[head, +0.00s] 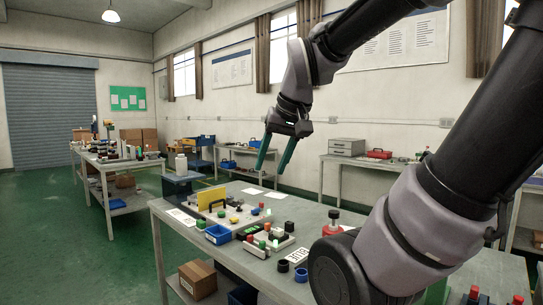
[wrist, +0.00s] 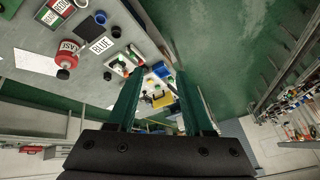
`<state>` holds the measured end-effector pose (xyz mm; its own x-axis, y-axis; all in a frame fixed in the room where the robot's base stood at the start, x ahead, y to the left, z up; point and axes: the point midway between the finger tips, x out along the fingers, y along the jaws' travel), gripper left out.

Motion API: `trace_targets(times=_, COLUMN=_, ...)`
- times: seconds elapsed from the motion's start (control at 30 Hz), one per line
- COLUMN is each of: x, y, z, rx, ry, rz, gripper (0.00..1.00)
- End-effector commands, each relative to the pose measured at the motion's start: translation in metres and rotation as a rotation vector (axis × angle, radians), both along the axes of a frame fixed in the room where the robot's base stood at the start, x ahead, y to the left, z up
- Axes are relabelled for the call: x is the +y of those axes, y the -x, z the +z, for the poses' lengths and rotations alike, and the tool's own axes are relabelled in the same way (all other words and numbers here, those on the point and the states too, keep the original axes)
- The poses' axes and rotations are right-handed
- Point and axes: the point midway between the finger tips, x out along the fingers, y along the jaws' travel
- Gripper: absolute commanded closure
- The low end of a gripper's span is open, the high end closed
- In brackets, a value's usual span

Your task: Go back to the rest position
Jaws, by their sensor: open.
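My gripper (head: 276,152) is open, with two long teal fingers apart and nothing between them. In the head view it hangs in the air above the far side of the near workbench (head: 312,212), pointing down. In the wrist view the open fingers (wrist: 161,85) show over the bench and floor, well above the parts. My arm reaches in from the right of the head view, bent at the elbow. No marked rest position shows in either view.
The bench holds a blue bin (head: 217,234), a yellow plate (head: 211,197), several small coloured parts and a red container (head: 333,225). A second bench (head: 110,163) stands left, another bench with a red toolbox (head: 379,154) at the back wall. The green floor (head: 60,240) at left is clear.

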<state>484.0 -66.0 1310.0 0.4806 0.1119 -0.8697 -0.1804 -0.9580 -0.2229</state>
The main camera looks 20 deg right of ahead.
Motion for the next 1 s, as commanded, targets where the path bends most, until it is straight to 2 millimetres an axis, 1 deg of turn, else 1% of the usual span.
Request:
trace_targets(times=0.03, x=0.002, y=0.007, z=0.006, rx=-0.036, ry=-0.039, rz=-0.032, gripper=0.49)
trace_targets(times=0.1, x=0.005, y=0.012, z=0.012, rx=-0.07, ry=-0.085, rz=-0.064, gripper=0.49)
trace_targets(times=0.2, x=0.008, y=0.016, z=0.016, rx=-0.091, ry=-0.119, rz=-0.089, gripper=0.49)
trace_targets(times=1.0, x=0.009, y=0.016, z=0.017, rx=-0.094, ry=-0.125, rz=-0.09, gripper=0.49)
